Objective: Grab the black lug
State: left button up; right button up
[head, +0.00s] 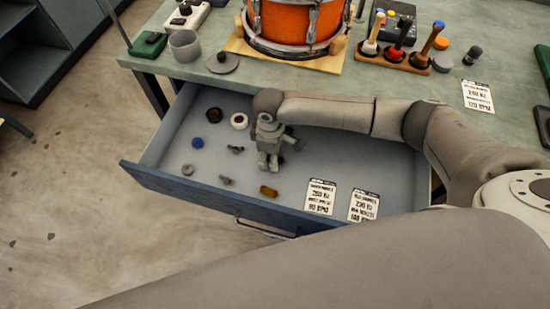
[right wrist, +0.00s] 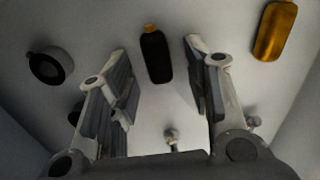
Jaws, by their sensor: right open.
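The black lug (right wrist: 155,57) is a dark, rounded block with a small brass-coloured end. In the right wrist view it lies on the drawer floor, between the lines of my two fingers and beyond their tips. My right gripper (head: 268,160) is open and empty, reaching down into the open drawer; its spread fingers also show in the right wrist view (right wrist: 155,50). In the head view the gripper covers much of the lug's area, and a dark shape shows at its right side; I cannot tell if it is the lug. My left gripper is out of view.
The drawer (head: 160,182) also holds a gold lug (head: 269,190), a white ring (head: 239,121), a dark ring (head: 213,114), a blue cap (head: 200,143), small metal hardware and two printed labels. An orange drum (head: 296,20) and a tool rack (head: 405,60) stand on the bench above.

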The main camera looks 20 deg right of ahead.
grip_shut()
jog(key=shift+r, duration=0.1)
